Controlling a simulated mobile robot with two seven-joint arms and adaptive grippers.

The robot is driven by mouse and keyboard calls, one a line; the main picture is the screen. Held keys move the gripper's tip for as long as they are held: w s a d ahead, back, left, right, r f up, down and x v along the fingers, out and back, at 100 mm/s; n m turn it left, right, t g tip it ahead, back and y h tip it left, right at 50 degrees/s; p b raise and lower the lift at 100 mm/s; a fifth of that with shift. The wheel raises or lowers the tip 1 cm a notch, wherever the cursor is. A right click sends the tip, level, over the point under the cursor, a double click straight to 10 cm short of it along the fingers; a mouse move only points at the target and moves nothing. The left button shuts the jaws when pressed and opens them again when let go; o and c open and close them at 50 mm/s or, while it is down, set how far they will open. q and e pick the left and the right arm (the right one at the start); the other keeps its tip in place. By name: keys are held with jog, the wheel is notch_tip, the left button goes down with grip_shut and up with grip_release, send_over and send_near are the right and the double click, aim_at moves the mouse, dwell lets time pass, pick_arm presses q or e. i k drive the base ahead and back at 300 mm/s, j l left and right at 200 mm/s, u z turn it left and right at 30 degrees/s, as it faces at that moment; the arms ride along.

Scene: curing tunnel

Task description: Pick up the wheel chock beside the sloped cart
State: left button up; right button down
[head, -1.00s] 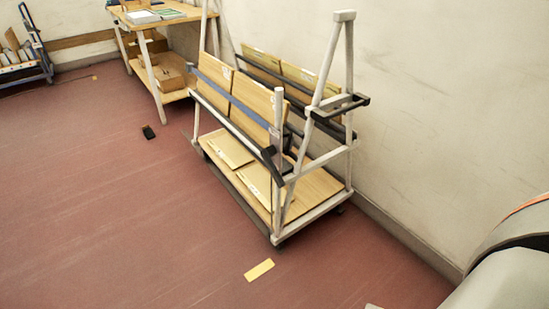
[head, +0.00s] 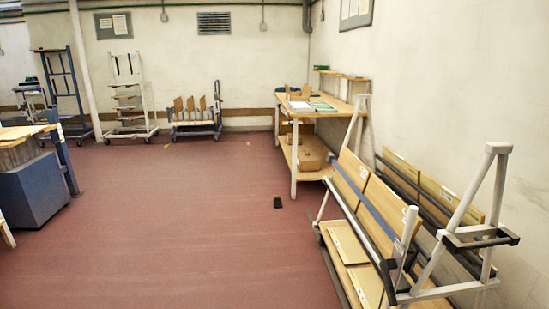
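The sloped cart (head: 407,238) stands at the right against the wall in the head view, with a white frame, leaning wooden panels and a low wooden deck. Its near end is cut off by the bottom edge. A small black object (head: 277,202) lies on the floor to the left of the cart, apart from it and short of the workbench. It may be the wheel chock, but it is too small to tell its shape. Neither of my grippers is in view.
A wooden workbench (head: 295,152) with papers and boxes stands behind the cart. Small trolleys (head: 195,118) and racks (head: 130,97) line the far wall. A blue cabinet (head: 38,190) stands at the left. The red floor between is clear.

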aim_at(277, 204)
jog(key=i+u, duration=0.3)
jog(key=i, duration=2.6)
jog(key=i+z, duration=0.1)
jog(key=i, duration=0.4)
jog(key=i+j+z, duration=0.1)
jog(key=i, duration=0.35)
jog(key=i+j+z, duration=0.1)
jog(key=i, duration=0.4)
jog(key=i+j+z, duration=0.25)
jog(key=i+z, duration=0.25)
jog(key=i+j+z, duration=0.35)
jog(key=z, duration=0.15)
jog(key=i+j+z, duration=0.2)
jog(key=z, duration=0.25)
jog(key=i+j+z, duration=0.15)
jog(key=j+z, duration=0.3)
jog(key=i+j+z, duration=0.1)
jog(key=j+z, duration=0.8)
